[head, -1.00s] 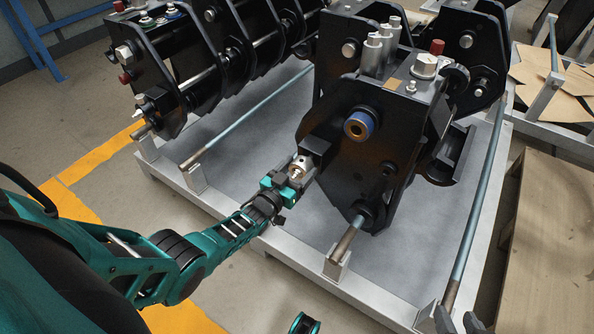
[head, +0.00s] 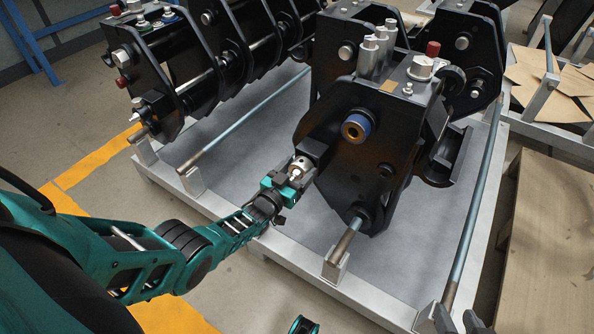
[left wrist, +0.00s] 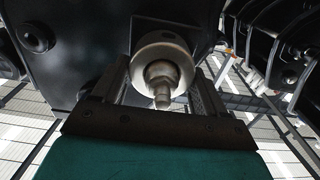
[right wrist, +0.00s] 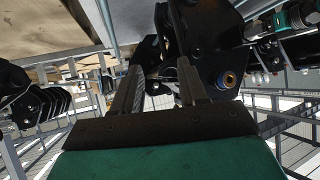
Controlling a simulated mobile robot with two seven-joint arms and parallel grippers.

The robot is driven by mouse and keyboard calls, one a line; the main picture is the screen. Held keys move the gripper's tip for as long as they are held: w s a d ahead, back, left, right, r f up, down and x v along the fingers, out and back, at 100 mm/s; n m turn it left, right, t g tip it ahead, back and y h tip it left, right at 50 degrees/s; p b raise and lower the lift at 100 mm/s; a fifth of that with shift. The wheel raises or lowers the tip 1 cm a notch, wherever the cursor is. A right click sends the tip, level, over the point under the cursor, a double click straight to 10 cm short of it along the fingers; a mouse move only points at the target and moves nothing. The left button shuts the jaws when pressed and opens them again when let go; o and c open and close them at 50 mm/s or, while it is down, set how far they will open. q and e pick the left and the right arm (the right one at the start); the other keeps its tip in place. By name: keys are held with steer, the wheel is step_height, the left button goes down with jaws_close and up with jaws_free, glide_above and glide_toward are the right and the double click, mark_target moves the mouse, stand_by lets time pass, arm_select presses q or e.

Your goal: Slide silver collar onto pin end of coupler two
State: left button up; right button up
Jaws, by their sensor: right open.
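Coupler two, which I take to be the large black coupler (head: 365,165), stands upright on the right part of the pallet frame. The silver collar (head: 301,163) is at its left side, in front of a black square block (head: 316,151). In the left wrist view the collar (left wrist: 150,50) is a round ring, with a stepped metal pin end (left wrist: 161,82) showing in its middle. How far the collar sits along the pin is hidden. My left gripper (head: 292,171) has its fingers on both sides of the collar. My right gripper (right wrist: 158,85) is open and empty.
A blue-rimmed bushing (head: 357,126) protrudes from the coupler's side plate. Another black coupler (head: 190,75) stands at the back left. Grey-blue rods (head: 245,117) run along the pallet frame (head: 300,277). A wooden board (head: 545,230) is at the right.

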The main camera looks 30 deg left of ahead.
arm_select(q)
steer(key=o, duration=0.4)
steer(key=shift+r, duration=0.1)
steer(key=shift+o, duration=0.4)
arm_select(e)
steer(key=shift+s+f, duration=0.15)
steer(key=shift+s, duration=0.05)
arm_select(q)
steer(key=shift+s, duration=0.2)
steer(key=s+p, duration=0.1)
steer(key=s, duration=0.1)
steer(key=s+p, duration=0.2)
steer(key=shift+a+r, duration=0.1)
steer(key=shift+a, duration=0.1)
steer(key=s+p, duration=0.2)
steer(key=s, duration=0.6)
steer(key=shift+s+a+f, duration=0.2)
steer(key=shift+a, duration=0.1)
arm_select(e)
steer(key=shift+s+d+r+h, duration=0.15)
steer(key=shift+d+r, duration=0.3)
steer(key=shift+r, duration=0.2)
steer(key=shift+s+d+r+h, duration=0.15)
steer(key=shift+d+r, duration=0.25)
steer(key=shift+r, duration=0.2)
arm_select(q)
steer(key=shift+d, duration=0.1)
